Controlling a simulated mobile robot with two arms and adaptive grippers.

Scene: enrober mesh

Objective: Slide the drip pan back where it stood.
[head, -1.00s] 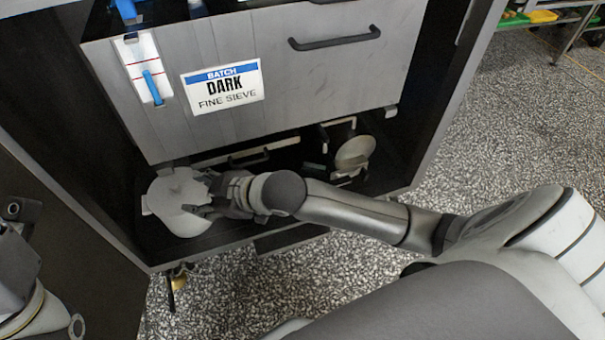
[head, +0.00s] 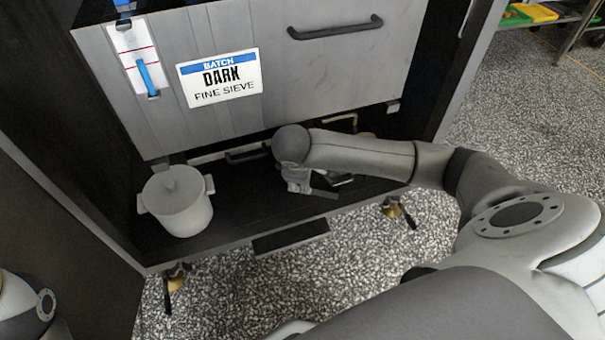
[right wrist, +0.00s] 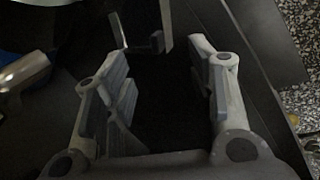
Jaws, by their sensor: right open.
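What looks like the drip pan (head: 247,157) is at the back of the low bay, under the big drawer front. Only a pale edge and a dark bar handle show, and the rest is in shadow. My right gripper (head: 318,186) is low in the bay, to the right of and in front of that handle. It also shows in the right wrist view (right wrist: 165,85), with its fingers apart and only dark floor between them. Pale bars and a small dark part (right wrist: 150,42) lie just beyond the fingertips. My left gripper is outside the view; only an arm part shows at lower left.
A lidded grey pot (head: 178,205) stands upright at the bay's left front. The drawer front (head: 330,75) with its handle hangs above. Bay floor (head: 245,205) is clear between pot and gripper. My right arm covers most of the bay's right side.

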